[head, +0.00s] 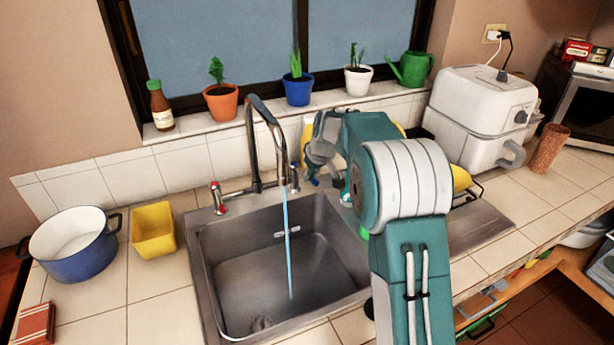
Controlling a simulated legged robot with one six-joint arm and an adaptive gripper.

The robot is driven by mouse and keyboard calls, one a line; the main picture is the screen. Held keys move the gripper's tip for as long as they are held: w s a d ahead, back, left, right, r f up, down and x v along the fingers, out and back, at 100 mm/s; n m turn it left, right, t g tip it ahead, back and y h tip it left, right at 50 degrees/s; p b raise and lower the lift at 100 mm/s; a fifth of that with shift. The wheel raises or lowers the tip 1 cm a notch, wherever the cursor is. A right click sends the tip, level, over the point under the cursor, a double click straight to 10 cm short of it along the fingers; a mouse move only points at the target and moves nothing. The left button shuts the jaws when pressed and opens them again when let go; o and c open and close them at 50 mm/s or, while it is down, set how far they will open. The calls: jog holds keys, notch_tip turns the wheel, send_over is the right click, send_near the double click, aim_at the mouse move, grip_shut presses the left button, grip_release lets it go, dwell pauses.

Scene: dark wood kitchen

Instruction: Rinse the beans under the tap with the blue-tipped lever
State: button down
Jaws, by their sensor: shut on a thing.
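The tap (255,130) arches over the steel sink (228,275), and a thin blue stream of water (287,240) falls from its spout into the basin. The red-tipped lever (218,198) stands on the left of the tap. My gripper (317,172) is to the right of the spout, behind the sink's back right edge. My arm hides part of that area. I cannot make out any beans; the visible basin floor under the stream shows only the drain.
A blue pot (75,262) and a yellow container (154,230) stand on the counter left of the sink. Potted plants (298,90) line the sill behind the tap. A white appliance (482,115) stands at the right. My arm covers the sink's right side.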

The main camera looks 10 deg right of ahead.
jog(key=shift+f, duration=0.1)
jog(key=c, duration=0.6)
grip_release()
jog(key=shift+c, duration=0.2)
jog(key=v, duration=1.2)
jog(key=shift+d, duration=0.1)
